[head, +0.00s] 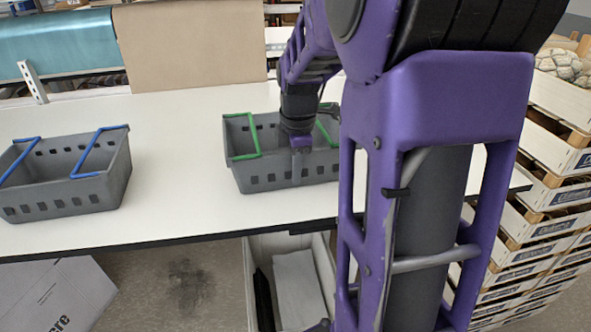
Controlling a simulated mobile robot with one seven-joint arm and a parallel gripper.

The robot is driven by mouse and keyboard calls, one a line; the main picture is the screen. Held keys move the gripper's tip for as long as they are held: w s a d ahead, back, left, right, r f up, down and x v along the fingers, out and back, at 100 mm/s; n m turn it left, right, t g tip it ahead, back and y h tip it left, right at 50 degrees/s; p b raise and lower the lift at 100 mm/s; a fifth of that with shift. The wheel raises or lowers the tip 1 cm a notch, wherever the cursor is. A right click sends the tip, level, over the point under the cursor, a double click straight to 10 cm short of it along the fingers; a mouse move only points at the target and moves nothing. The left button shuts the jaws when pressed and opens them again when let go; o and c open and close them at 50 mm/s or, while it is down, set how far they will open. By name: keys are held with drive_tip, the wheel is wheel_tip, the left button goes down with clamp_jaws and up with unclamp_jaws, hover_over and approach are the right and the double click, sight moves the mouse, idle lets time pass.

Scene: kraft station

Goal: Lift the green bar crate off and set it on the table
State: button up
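The green bar crate (265,176) is a grey slotted crate with two green bars across its top. It stands upright and appears to rest on the white table (180,175), near its front edge. My gripper (299,160) points down at the crate's front wall, between the two green bars. A finger shows against the outside of that wall near the rim. My gripper and arm hide part of the crate's inside and its right end. Whether the fingers are closed on the wall cannot be told.
A grey crate with blue bars (75,195) stands on the table at the left. Clear table lies between the crates. A roll of brown paper (190,45) and teal sheeting (60,42) are behind. Stacked wooden crates (545,220) stand at the right. An open bin (275,250) is below the table.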

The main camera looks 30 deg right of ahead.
drive_tip(key=o, duration=0.4)
